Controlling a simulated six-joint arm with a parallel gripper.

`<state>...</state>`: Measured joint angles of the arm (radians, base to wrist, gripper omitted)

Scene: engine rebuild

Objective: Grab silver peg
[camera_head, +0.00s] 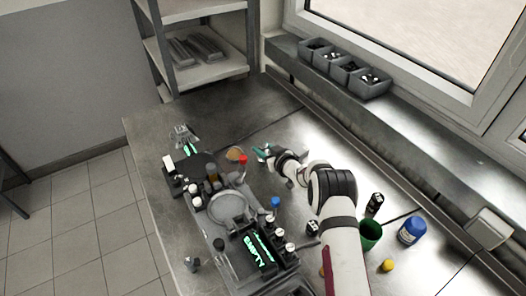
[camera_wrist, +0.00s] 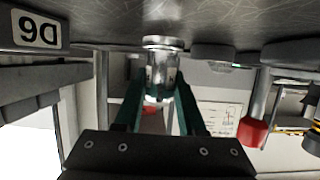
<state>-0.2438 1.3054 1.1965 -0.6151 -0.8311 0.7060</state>
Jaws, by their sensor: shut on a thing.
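The silver peg (camera_wrist: 160,70) is a short shiny cylinder with a wider disc-shaped end, seen in the middle of the wrist view. My gripper (camera_wrist: 160,88) has its two green fingers on either side of the peg and is shut on it. The peg's disc end is at the dark grey surface along the top of the wrist view; I cannot tell whether it touches it. In the head view my gripper (camera_head: 264,153) is low over the metal bench, right of the red-topped item. The peg cannot be made out there.
The red-topped item (camera_head: 242,160) also shows in the wrist view (camera_wrist: 253,131), right of my fingers. A grey tray (camera_head: 232,206) with several parts lies on the bench. A blue cap (camera_head: 276,202), green cup (camera_head: 370,235) and blue jar (camera_head: 411,230) stand nearby. Grey bins (camera_head: 349,70) line the sill.

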